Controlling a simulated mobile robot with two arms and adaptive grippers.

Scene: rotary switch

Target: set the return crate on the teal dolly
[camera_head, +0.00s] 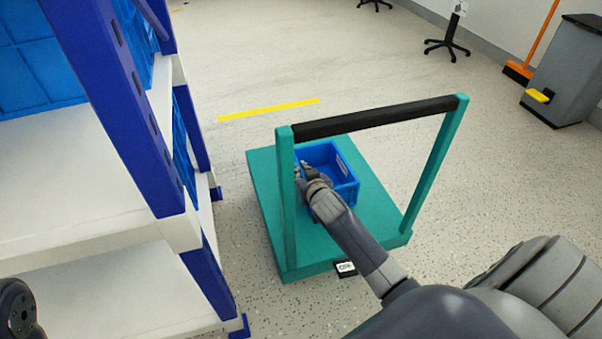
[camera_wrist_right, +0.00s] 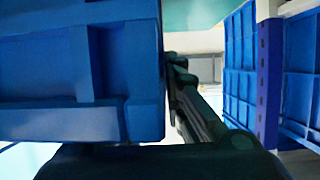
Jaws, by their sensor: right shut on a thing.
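The blue return crate (camera_head: 346,186) is over the platform of the teal dolly (camera_head: 371,180), behind its upright handle frame. I cannot tell whether the crate's bottom touches the platform. My right gripper (camera_head: 308,178) reaches through the handle frame and is shut on the crate's left side. In the right wrist view the crate (camera_wrist_right: 85,75) fills the left half, with a dark finger of my right gripper (camera_wrist_right: 185,95) against its edge. A teal surface of the dolly (camera_wrist_right: 200,12) shows at the top there.
The dolly's black handle bar (camera_head: 375,118) crosses above the crate. A blue and white shelf rack (camera_head: 130,105) with blue crates stands close on the left. A grey bin (camera_head: 566,75) and an orange broom (camera_head: 533,45) are at the far right.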

